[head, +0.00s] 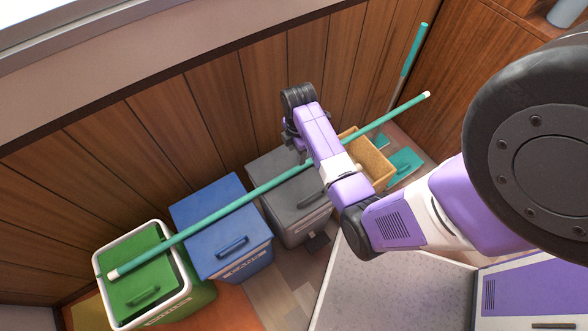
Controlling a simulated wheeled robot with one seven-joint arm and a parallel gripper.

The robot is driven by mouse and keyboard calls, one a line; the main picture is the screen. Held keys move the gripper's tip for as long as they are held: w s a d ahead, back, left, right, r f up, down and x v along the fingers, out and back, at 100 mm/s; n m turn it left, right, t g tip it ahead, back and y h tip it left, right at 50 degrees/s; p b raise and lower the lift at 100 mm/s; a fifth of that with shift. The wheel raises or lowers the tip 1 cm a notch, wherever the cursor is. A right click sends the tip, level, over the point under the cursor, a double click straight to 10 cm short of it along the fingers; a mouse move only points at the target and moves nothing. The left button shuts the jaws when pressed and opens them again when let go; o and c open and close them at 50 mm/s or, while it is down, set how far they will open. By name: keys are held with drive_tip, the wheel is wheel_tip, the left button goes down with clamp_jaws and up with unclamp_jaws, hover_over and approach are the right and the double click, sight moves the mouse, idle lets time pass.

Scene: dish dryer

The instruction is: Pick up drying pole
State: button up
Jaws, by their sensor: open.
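The drying pole (235,203) is a long teal pole with white end caps in the head view. It runs diagonally from above the green bin at lower left to upper right. My arm crosses in front of it right of its middle and hides a short stretch. My gripper (291,139) is at the far end of my arm, just above the pole's line in the picture. It is open, but its fingers are mostly hidden by my wrist. I cannot tell its height above the pole or whether it touches it.
A green bin (137,291), a blue bin (215,212) and a dark grey bin (283,168) stand along the wood-panelled wall. A brown box (372,162) and a teal dustpan (405,165) are farther right. A teal-handled broom (414,50) leans near the corner.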

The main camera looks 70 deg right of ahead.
sight(297, 168)
drive_tip(key=shift+s+a+n, duration=0.25)
drive_tip(key=shift+n, duration=0.05)
drive_tip(key=shift+f, duration=0.25)
drive_tip(key=f+b, duration=0.1)
drive_tip(key=f, duration=0.6)
drive_tip(key=shift+a+f+b, duration=0.2)
drive_tip(key=shift+b, duration=0.15)
clamp_jaws()
idle(0.8)
